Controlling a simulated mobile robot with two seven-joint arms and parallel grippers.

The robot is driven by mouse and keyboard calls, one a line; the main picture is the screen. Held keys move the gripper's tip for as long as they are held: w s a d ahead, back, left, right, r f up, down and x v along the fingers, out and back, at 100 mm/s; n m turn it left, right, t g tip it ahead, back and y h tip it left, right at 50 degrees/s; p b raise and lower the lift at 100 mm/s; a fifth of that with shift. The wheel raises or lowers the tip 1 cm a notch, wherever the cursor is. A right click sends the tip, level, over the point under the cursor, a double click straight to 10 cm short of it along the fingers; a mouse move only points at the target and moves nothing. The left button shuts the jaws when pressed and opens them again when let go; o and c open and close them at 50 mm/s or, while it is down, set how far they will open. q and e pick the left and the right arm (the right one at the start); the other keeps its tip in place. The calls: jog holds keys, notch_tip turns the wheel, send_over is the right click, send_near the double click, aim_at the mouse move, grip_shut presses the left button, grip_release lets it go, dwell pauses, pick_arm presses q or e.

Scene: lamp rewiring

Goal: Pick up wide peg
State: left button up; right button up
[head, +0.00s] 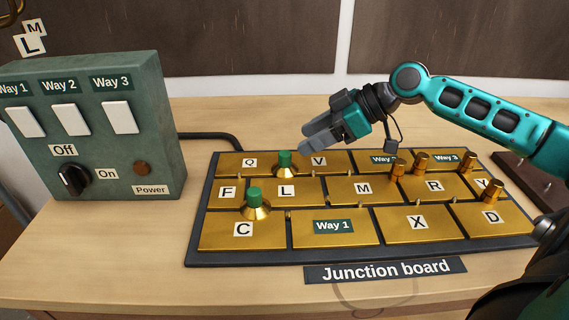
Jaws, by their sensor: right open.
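My right gripper (308,139) is open and empty. It reaches in from the right and hangs above the back of the junction board (290,257), its fingers pointing left and down. Two green-topped pegs with wide flared brass bases stand upright on the board. One peg (285,163) is between Q and V, just below and left of my fingertips and apart from them. The other peg (255,204) is between C, F and L. Several narrower brass pegs (421,163) stand on the right half. My left gripper is out of view.
A green switch box (150,105) with a power knob (73,180) stands at the left. A black cable (215,136) runs from it behind the board. A dark tray (528,180) lies at the right. The table (120,255) in front is clear.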

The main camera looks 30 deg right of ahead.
aim_at(284, 153)
jog(key=shift+x, duration=1.75)
jog(key=shift+s+x, duration=0.15)
jog(key=shift+x, duration=1.25)
jog(key=shift+s+x, duration=0.1)
jog(key=shift+x, duration=1.25)
jog(key=shift+f, duration=0.1)
grip_shut()
